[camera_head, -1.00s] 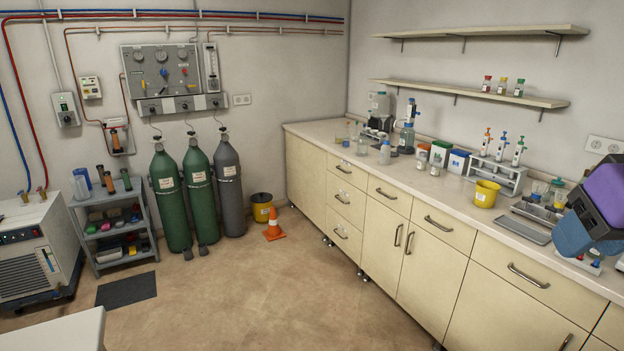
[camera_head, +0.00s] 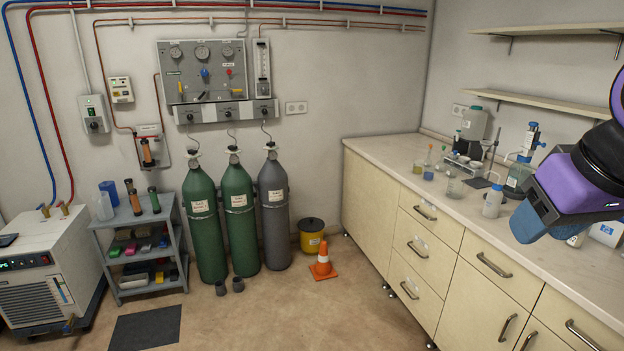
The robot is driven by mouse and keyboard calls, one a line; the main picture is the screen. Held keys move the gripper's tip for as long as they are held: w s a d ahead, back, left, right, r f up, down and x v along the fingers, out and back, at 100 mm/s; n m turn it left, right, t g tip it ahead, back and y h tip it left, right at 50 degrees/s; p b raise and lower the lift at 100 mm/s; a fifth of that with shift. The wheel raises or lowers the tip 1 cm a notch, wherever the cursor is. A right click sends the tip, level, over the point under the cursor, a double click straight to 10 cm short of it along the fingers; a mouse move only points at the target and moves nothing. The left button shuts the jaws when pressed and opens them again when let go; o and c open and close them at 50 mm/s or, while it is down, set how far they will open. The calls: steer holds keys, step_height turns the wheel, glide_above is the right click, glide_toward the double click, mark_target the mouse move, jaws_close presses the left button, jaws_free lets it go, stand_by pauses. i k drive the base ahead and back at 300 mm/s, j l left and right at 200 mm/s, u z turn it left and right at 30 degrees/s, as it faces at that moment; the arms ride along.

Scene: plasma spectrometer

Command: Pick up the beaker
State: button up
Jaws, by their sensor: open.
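A small clear glass vessel that looks like the beaker (camera_head: 454,186) stands upright on the pale counter (camera_head: 385,150), near its front edge. My gripper (camera_head: 532,222) is at the right, a purple body with a blue end, held above the counter. It is to the right of the beaker and apart from it, and nothing shows in it. The gap between its fingers is hard to see from this side.
Small flasks (camera_head: 428,168) stand left of the beaker. Gas cylinders (camera_head: 238,220), an orange cone (camera_head: 322,262) and a grey cart (camera_head: 140,245) line the wall.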

mark_target(428, 174)
steer(key=i+u, duration=0.25)
steer(key=i, duration=1.55)
steer(key=i+z, duration=0.35)
steer(key=i+j+z, duration=0.2)
steer(key=i+z, duration=0.15)
steer(key=i, duration=0.15)
steer(key=i+j+z, duration=0.25)
steer(key=i+z, duration=0.15)
steer(key=i+j+z, duration=0.1)
steer(key=i+z, duration=0.25)
steer(key=i+j+z, duration=0.2)
steer(key=z, duration=0.2)
steer(key=i+j+z, duration=0.35)
steer(key=k+l, duration=0.1)
